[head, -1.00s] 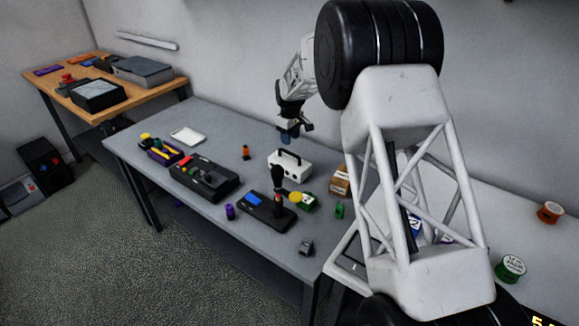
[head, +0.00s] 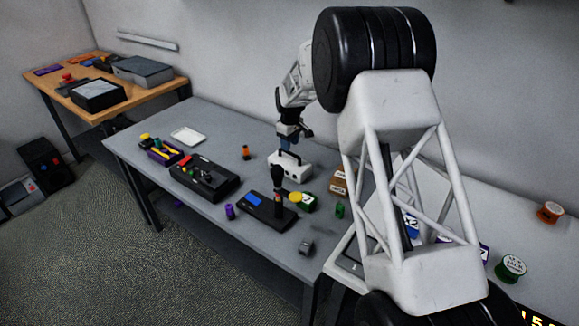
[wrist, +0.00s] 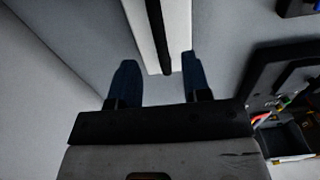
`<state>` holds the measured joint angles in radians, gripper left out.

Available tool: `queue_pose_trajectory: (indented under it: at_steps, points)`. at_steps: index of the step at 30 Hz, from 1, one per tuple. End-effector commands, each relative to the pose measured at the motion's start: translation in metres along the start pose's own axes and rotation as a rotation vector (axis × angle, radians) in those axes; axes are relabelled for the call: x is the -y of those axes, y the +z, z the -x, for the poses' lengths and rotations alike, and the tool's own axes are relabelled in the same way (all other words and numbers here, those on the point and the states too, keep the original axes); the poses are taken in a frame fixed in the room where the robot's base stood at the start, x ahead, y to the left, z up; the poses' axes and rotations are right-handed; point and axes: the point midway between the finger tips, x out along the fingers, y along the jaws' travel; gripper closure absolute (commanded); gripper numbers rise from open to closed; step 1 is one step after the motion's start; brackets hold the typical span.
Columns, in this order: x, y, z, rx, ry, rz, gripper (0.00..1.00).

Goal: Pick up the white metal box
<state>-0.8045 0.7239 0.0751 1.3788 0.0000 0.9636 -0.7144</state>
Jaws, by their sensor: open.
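The white metal box (head: 293,173) stands upright on the grey table, with a black handle across its top. My gripper (head: 287,147) is directly above it, pointing down, with its fingertips at about the handle's height. In the wrist view my gripper (wrist: 157,66) shows two blue fingers spread apart with nothing clamped. The white box (wrist: 181,25) shows beyond them, and its dark handle (wrist: 158,32) runs up the picture, its near end in line with the gap between the fingers. I cannot tell whether a finger touches the box.
A white tray (head: 187,136) lies at the back left.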

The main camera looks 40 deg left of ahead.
Motion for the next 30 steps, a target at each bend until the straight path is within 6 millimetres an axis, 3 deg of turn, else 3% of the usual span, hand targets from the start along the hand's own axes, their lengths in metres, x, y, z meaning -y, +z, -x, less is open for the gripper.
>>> queue_pose_trajectory:
  at_steps: [8,19,30]
  points:
    - [0.001,0.000,-0.011,0.001,-0.001,0.000,0.56]
    - [0.002,0.000,-0.048,0.000,0.000,0.000,0.56]
    - [0.002,0.000,-0.052,0.000,0.000,0.000,0.56]
